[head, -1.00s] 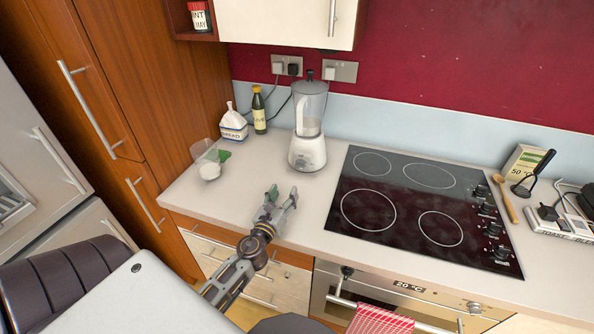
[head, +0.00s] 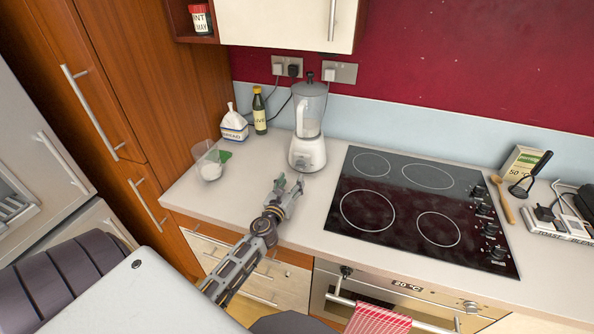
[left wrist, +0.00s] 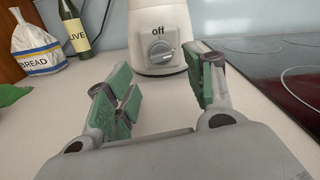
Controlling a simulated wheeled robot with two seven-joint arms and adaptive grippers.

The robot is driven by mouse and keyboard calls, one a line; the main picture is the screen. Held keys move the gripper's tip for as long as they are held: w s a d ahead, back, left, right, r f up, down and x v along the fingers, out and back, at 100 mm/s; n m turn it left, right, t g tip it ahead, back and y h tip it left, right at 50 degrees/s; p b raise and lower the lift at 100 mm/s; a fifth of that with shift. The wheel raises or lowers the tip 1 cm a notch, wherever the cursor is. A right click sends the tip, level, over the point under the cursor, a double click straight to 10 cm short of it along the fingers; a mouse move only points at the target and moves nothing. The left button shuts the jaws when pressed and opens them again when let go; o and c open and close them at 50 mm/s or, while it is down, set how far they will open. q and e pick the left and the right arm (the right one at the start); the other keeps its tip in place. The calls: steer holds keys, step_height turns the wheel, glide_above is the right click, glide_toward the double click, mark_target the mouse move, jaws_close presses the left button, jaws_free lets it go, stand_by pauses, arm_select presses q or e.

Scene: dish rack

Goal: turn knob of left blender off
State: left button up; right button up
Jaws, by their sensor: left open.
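The blender (head: 308,130) stands on the counter left of the hob, with a white base and a clear jug. Its grey knob (left wrist: 161,51) faces me in the left wrist view, under the word "off". My left gripper (head: 288,185) is above the counter in front of the blender, pointing at the base. In the left wrist view the left gripper (left wrist: 165,90) is open and empty, its green-padded fingers apart on either side of the knob's line. The knob lies beyond the fingertips, and I see no contact. My right gripper is not in view.
A bread bag (head: 234,125), an olive bottle (head: 259,112) and a clear container (head: 208,165) stand left of the blender. The black hob (head: 415,205) lies to the right. The counter (head: 240,185) around the gripper is clear.

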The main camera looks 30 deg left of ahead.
mark_target(298, 168)
arm_select(q)
steer(key=shift+p+x, duration=0.35)
steer(key=shift+x, duration=3)
steer(key=c, duration=1)
